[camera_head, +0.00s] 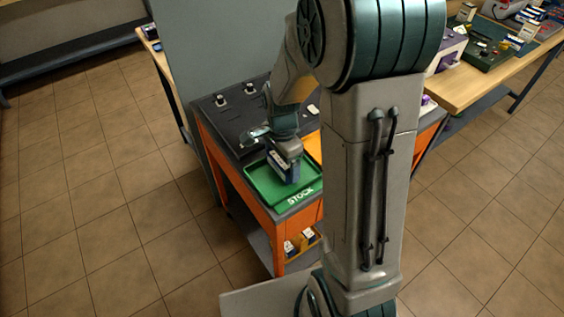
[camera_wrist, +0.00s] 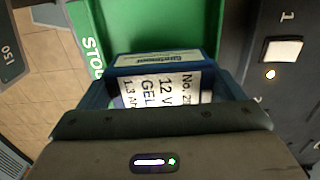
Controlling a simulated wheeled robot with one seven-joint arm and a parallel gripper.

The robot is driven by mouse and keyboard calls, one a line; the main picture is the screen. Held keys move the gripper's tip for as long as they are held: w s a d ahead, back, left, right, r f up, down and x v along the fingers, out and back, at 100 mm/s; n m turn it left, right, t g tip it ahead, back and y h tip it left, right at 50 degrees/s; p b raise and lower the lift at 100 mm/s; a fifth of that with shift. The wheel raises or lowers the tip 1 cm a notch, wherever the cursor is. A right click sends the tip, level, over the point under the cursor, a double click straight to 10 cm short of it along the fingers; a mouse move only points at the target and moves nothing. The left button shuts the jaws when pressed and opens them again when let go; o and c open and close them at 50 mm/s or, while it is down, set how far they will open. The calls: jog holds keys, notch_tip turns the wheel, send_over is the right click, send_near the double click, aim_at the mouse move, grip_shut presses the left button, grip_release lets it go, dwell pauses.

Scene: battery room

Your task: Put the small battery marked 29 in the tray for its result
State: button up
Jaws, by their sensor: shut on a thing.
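My gripper (camera_head: 286,150) is shut on a small blue battery (camera_head: 291,171) and points down over the green tray (camera_head: 262,189) marked STOCK. In the wrist view the battery (camera_wrist: 165,62) has a white label reading 12 V, GEL and a number starting with 2; the rest of the number is hidden by my gripper (camera_wrist: 160,95). The green tray (camera_wrist: 113,20) lies behind and beneath the battery in that view. I cannot tell whether the battery touches the tray floor.
The tray sits on an orange cart (camera_head: 237,186) with a dark top panel (camera_head: 232,118) bearing small white parts. A yellow-orange surface (camera_head: 313,146) shows beside the tray, partly hidden by my arm. A wooden bench (camera_head: 465,85) with devices and batteries stands at right. Tiled floor is clear at left.

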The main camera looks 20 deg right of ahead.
jog(key=shift+f, duration=0.65)
jog(key=shift+f, duration=0.2)
jog(key=o, duration=1.3)
jog(key=shift+r, duration=0.15)
